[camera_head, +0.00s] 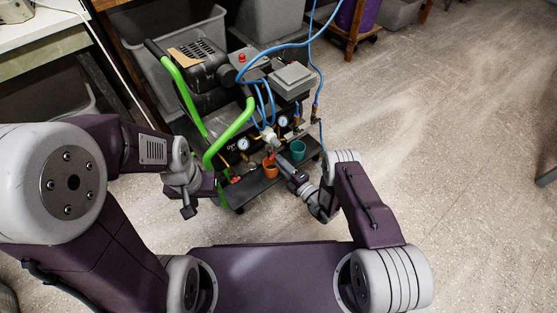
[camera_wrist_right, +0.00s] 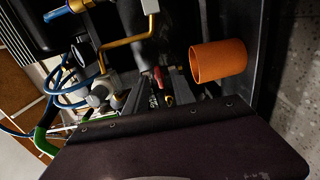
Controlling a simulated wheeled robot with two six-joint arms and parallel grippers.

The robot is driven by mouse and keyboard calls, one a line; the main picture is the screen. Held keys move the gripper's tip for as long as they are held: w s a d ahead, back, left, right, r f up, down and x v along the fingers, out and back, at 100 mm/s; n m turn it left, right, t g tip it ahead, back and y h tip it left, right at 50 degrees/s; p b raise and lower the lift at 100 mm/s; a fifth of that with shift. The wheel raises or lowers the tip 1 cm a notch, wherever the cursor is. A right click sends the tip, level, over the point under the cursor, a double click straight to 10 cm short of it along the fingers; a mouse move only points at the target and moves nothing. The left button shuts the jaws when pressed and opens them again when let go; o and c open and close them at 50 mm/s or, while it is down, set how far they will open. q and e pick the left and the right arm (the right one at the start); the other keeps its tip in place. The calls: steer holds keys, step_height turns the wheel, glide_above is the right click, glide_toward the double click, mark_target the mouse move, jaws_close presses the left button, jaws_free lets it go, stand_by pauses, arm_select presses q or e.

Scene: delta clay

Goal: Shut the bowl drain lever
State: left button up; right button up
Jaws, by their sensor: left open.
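A small red lever (camera_wrist_right: 158,76) shows in the right wrist view, just past my right gripper's fingers, beside a dark cylinder. I take it to be the bowl drain lever; a red spot (camera_head: 270,158) shows at the gripper tip in the head view. My right gripper (camera_head: 279,166) reaches in at the front of the compressor cart, by the orange cup. Its dark fingers (camera_wrist_right: 157,95) point toward the lever; their gap and any contact are unclear. My left gripper (camera_head: 188,209) hangs open and empty left of the cart, pointing down.
The compressor (camera_head: 210,68) has green handles (camera_head: 231,130), blue hoses and gauges. An orange cup (camera_head: 270,170), also in the wrist view (camera_wrist_right: 219,62), and a teal cup (camera_head: 298,151) stand on the cart's dark shelf (camera_head: 255,187). Grey bins are behind.

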steer(key=p+v, duration=0.3)
steer(key=v, duration=0.4)
steer(key=shift+s, duration=0.25)
steer(key=shift+d, duration=0.15)
